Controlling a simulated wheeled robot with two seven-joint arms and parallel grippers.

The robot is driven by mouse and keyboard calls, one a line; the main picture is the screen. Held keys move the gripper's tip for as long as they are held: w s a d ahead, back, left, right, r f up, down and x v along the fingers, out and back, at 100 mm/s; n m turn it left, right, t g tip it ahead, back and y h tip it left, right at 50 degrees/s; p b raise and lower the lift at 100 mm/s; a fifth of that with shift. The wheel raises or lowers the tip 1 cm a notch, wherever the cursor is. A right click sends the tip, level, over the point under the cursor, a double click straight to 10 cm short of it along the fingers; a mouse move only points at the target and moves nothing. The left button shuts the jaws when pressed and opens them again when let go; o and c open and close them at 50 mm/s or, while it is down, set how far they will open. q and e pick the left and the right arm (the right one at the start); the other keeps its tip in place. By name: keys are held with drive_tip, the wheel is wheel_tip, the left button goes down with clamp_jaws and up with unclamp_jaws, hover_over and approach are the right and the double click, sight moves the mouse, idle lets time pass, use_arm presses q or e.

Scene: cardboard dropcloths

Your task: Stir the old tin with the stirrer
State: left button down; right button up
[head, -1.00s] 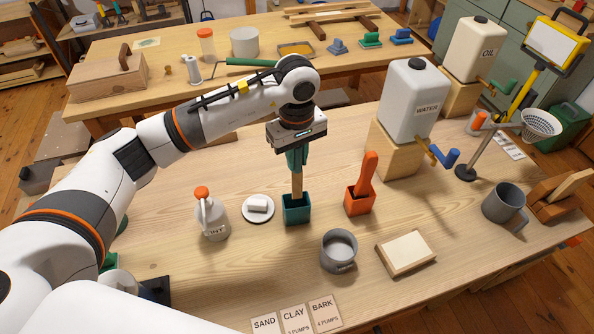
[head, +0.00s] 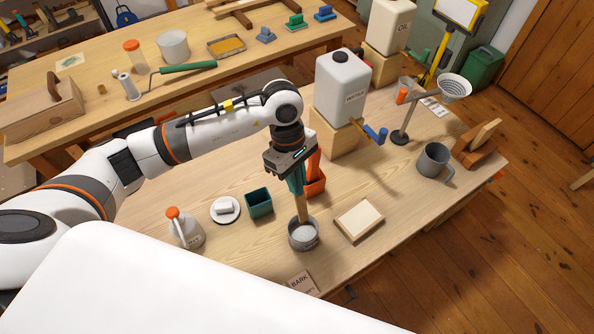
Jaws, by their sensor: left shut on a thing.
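The tin (head: 303,241) is a small grey round can with pale grey contents, standing near the front of the workbench. My left gripper (head: 296,176) is above it, pointing down and shut on the stirrer (head: 303,207), a wooden stick with a teal upper part. The stirrer's lower end is inside the tin's mouth, slightly tilted; its tip is hidden. The teal square cup (head: 259,203) stands empty to the left of the tin. My right gripper is not in view.
An orange holder (head: 316,187) with an orange paddle stands just behind my gripper. A framed pale board (head: 359,220) lies right of the tin. A white jug with orange cap (head: 186,229) and a white dish (head: 225,211) are left. The water container (head: 341,88) stands behind.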

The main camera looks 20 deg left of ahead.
use_arm(q)
drive_tip(key=shift+f+b, duration=0.85)
drive_tip(key=shift+f, duration=1.2)
drive_tip(key=shift+f+b, duration=0.3)
drive_tip(key=shift+f, duration=0.1)
wheel_tip(320, 180, down, 7)
drive_tip(key=b, duration=0.7)
drive_tip(key=shift+f+b, duration=0.15)
drive_tip(key=shift+b, duration=0.2)
drive_tip(key=shift+a, duration=0.1)
